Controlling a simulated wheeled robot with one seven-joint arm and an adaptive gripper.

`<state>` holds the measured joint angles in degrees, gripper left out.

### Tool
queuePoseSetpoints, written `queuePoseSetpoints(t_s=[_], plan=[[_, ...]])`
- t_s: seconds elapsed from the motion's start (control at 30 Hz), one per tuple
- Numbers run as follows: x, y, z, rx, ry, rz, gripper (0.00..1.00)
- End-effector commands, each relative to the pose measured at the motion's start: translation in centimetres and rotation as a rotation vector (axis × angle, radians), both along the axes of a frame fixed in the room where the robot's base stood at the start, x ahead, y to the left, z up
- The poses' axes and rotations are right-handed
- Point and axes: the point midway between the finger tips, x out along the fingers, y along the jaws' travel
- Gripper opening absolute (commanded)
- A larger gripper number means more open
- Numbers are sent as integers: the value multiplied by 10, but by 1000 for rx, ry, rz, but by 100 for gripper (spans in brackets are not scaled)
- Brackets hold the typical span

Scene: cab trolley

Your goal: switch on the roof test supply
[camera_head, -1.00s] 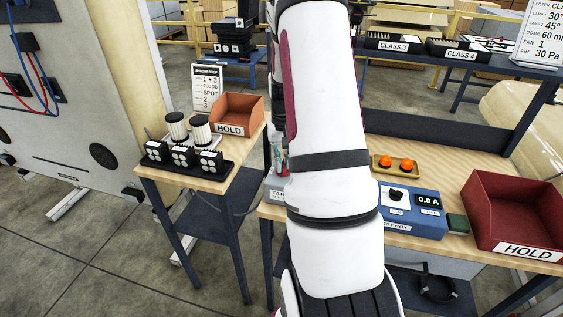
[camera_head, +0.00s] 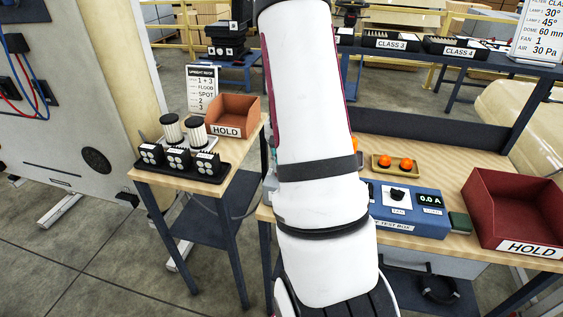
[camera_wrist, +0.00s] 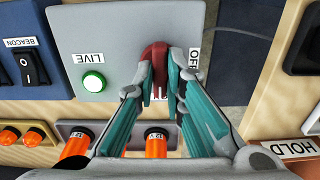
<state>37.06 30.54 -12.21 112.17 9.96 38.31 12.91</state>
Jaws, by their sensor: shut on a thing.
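In the wrist view a grey supply panel (camera_wrist: 125,25) bears a LIVE label, a green lamp (camera_wrist: 93,82) that looks bright, and a partly covered label beginning "OF". A red switch handle (camera_wrist: 153,56) stands out from the panel. My gripper (camera_wrist: 161,72) has its teal fingers closed around this handle, one on each side. The label between the fingers is mostly hidden. In the head view my own arm covers the gripper and the switch.
Orange-topped parts (camera_wrist: 156,145) stand just below the panel in the wrist view. A BEACON rocker switch (camera_wrist: 28,65) is at left. In the head view a test box (camera_head: 408,207) reading 0.0 A and a red HOLD bin (camera_head: 512,210) stand on the bench right of my arm.

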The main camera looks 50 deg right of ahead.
Motion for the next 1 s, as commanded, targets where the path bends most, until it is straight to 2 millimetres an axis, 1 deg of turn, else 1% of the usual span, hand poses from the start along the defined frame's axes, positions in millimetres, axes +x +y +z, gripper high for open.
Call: queuePoseSetpoints(t_s=[0.17, 0.2, 0.27, 0.57, 0.67, 0.77, 1.0], plan=[[0, 0, 0, -1, -1, -3, 0], [0, 0, 0, -1, -1, -3, 18], [0, 0, 0, -1, -1, -3, 31], [0, 0, 1, -1, -1, -1, 31], [1, -1, 6, -2, -2, 0, 31], [1, -1, 18, -3, -3, 1, 31], [1, -1, 66, -4, -5, 1, 31]])
